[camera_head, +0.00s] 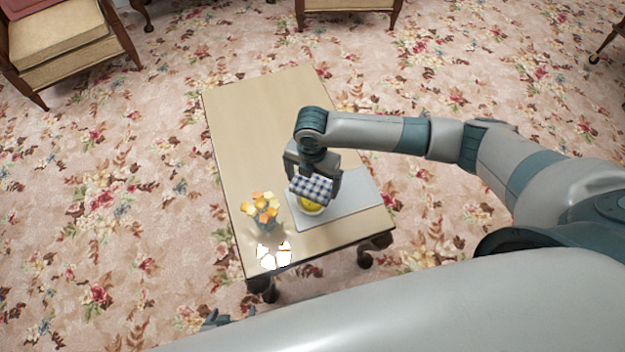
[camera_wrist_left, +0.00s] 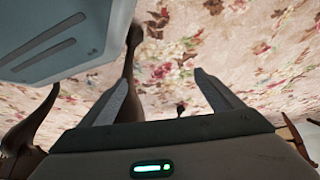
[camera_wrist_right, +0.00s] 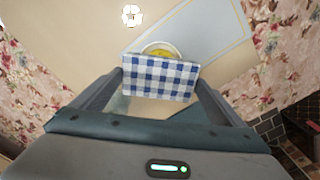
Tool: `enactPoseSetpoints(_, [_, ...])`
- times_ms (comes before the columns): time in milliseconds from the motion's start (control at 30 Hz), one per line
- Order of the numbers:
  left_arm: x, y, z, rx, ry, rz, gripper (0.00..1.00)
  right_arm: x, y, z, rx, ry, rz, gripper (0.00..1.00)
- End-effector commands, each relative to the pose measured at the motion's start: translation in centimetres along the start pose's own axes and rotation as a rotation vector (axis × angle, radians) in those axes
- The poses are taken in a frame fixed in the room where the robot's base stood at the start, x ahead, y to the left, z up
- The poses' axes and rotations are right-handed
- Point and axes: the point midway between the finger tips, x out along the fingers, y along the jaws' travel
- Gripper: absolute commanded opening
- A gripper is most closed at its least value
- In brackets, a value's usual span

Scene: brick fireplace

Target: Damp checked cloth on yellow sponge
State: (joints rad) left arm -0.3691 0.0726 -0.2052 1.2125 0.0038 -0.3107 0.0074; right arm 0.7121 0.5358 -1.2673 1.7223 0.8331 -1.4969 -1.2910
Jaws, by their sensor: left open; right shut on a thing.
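The blue-and-white checked cloth (camera_head: 311,187) is held by my right gripper (camera_head: 314,192), whose fingers are at its two sides. The cloth also shows in the right wrist view (camera_wrist_right: 160,78), spread between the fingers. The yellow sponge (camera_head: 311,204) sits in a round white dish (camera_head: 307,212), directly under or beside the cloth and partly hidden by it. A yellow strip of it shows in the right wrist view (camera_wrist_right: 163,50). I cannot tell whether cloth and sponge touch. My left gripper (camera_wrist_left: 161,80) is open and empty, low beside the table; only its tip shows in the head view (camera_head: 216,318).
The wooden table (camera_head: 250,115) has a grey mat (camera_head: 352,198) under the dish. An orange and yellow flower bunch (camera_head: 263,208) stands left of the dish, with a bright white flower-shaped item (camera_head: 273,254) nearer me. The table's far half is clear. Chairs stand beyond on floral carpet.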

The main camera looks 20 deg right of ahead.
Motion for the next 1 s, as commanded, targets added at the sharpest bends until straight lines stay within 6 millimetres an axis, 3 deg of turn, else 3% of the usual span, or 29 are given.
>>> enactPoseSetpoints(467, [-1.0, 1.7, -2.4, 0.008, 0.133, 0.021, 0.86, -2.0, 0.0, 0.0, 0.0, 0.0, 0.0, 0.75])
enactPoseSetpoints(1000, [-1.0, 1.8, -2.6, 0.009, 0.149, 0.023, 0.86, -2.0, 0.0, 0.0, 0.0, 0.0, 0.0, 0.75])
